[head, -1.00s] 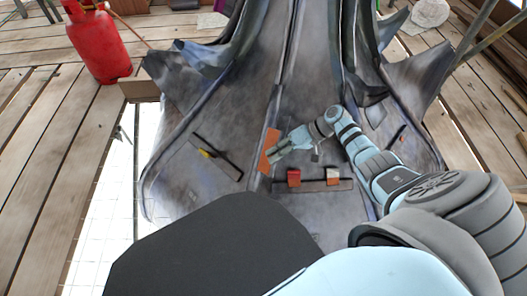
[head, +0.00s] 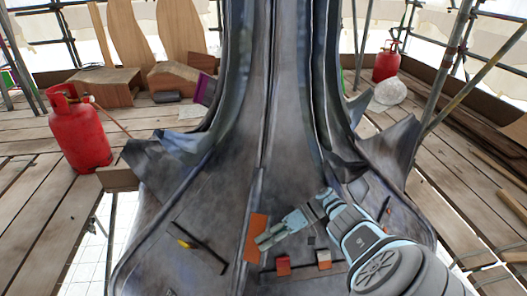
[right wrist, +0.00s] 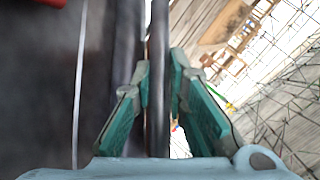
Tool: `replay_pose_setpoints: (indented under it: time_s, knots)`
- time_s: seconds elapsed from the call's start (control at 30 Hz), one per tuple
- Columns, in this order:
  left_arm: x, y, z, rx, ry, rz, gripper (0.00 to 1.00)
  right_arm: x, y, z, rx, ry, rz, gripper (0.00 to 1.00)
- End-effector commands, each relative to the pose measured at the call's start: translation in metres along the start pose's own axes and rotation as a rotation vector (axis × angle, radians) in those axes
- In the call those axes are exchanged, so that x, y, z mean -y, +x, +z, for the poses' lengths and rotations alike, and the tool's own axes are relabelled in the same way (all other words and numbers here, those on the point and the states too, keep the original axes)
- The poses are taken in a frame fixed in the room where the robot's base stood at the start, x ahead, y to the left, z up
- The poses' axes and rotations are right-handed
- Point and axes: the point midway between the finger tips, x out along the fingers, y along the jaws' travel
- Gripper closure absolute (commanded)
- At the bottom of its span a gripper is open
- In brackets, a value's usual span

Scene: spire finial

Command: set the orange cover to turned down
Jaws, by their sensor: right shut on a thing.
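The orange cover (head: 253,237) is a flat orange panel standing by a seam of the grey metal spire skirt, low in the middle of the head view. My right gripper (head: 262,241) reaches it from the right, with its fingertips at the panel's right edge, shut on it. In the right wrist view, the green-padded fingers (right wrist: 160,85) stand on either side of a thin dark upright strip; no orange shows there, so the grip's exact place is hard to tell. My left gripper is out of view.
A dark bar with a yellow part (head: 186,244) lies to the left. A red gas cylinder (head: 78,135) stands at left on the planks. Scaffold poles (head: 447,65) rise at right.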

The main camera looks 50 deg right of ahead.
Motion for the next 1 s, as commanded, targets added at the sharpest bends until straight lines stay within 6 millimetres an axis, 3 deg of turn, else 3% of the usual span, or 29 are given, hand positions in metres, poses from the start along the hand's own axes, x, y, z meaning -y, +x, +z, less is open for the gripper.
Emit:
replay_pose_setpoints:
  time_s: [0.07,0.1,0.23,0.7,1.0]
  knots:
    - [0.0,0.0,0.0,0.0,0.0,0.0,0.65,-0.001,0.0,0.002,0.005,0.002,0.004,1.0]
    - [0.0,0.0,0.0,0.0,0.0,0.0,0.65,-0.001,0.0,0.002,0.006,0.002,0.004,0.83]
    - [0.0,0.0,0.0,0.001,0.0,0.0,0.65,-0.001,0.001,0.001,0.005,0.001,0.003,0.65]
    - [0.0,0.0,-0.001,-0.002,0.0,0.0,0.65,0.005,-0.007,-0.005,0.003,-0.004,0.01,0.65]
    - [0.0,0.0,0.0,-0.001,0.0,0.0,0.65,0.055,-0.036,-0.032,0.008,-0.003,0.003,0.65]
